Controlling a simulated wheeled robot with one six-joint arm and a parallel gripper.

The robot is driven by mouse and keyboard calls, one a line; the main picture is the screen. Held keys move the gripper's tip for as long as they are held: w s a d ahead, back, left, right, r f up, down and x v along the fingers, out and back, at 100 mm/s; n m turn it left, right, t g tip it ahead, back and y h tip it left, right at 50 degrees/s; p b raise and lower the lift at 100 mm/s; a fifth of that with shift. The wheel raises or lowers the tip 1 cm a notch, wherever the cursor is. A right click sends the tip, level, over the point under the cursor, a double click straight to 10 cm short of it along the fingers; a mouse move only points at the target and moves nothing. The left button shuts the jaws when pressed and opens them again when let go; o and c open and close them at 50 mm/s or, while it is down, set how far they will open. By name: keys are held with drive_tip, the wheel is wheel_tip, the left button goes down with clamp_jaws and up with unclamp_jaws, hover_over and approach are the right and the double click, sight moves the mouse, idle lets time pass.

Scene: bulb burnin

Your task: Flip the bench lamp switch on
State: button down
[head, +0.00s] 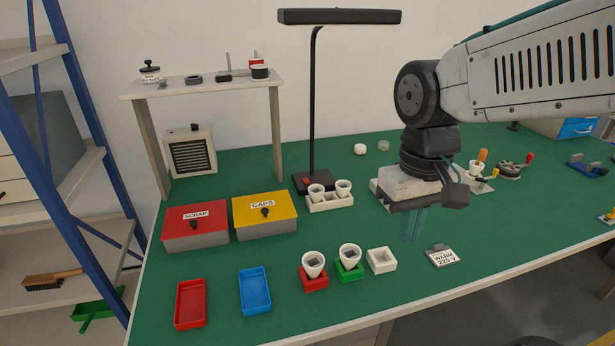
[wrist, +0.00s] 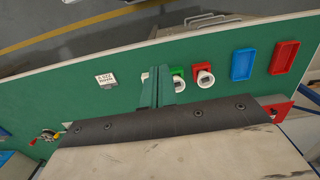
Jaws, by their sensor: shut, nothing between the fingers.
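The bench lamp (head: 315,100) stands at the back of the green bench, with a black post and a long black head. A small red switch (head: 306,181) shows on its dark base; I cannot tell its position. A white holder with two white cups partly hides the base. My gripper (head: 412,225) points down over the bench, to the right of the lamp and nearer the front, clear of it. Its teal fingers (wrist: 158,88) are shut with nothing between them. The lamp is not visible in the wrist view.
The white holder (head: 330,204) stands just before the lamp base. A red SCRAP box (head: 195,229) and yellow CAPS box (head: 265,217) stand left. Red and green cup holders, a white block (head: 381,260) and a WARM 220 V sign (head: 444,257) line the front.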

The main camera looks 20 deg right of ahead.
drive_tip(key=w+a+f+t, duration=0.1)
drive_tip(key=w+f, duration=0.3)
drive_tip(key=w, duration=0.8)
drive_tip(key=w+f+t, duration=0.2)
drive_tip(key=w+f, duration=0.2)
drive_tip(key=w, duration=0.9)
drive_tip(key=w+a+f+t, duration=0.1)
drive_tip(key=w+f, duration=0.3)
drive_tip(key=w, duration=0.8)
drive_tip(key=w+r+t, duration=0.3)
drive_tip(key=w, duration=0.4)
drive_tip(key=shift+w+a+r+t, duration=0.2)
drive_tip(key=shift+w+r+t, duration=0.1)
drive_tip(key=shift+r, duration=0.1)
hover_over(306, 180)
drive_tip(key=s, duration=0.2)
wheel_tip(306, 180, down, 8)
drive_tip(key=shift+w+f, duration=0.1)
drive_tip(key=shift+s+f, duration=0.15)
drive_tip(key=shift+f, duration=0.85)
drive_tip(key=shift+s+f, duration=0.15)
drive_tip(key=shift+f, duration=0.85)
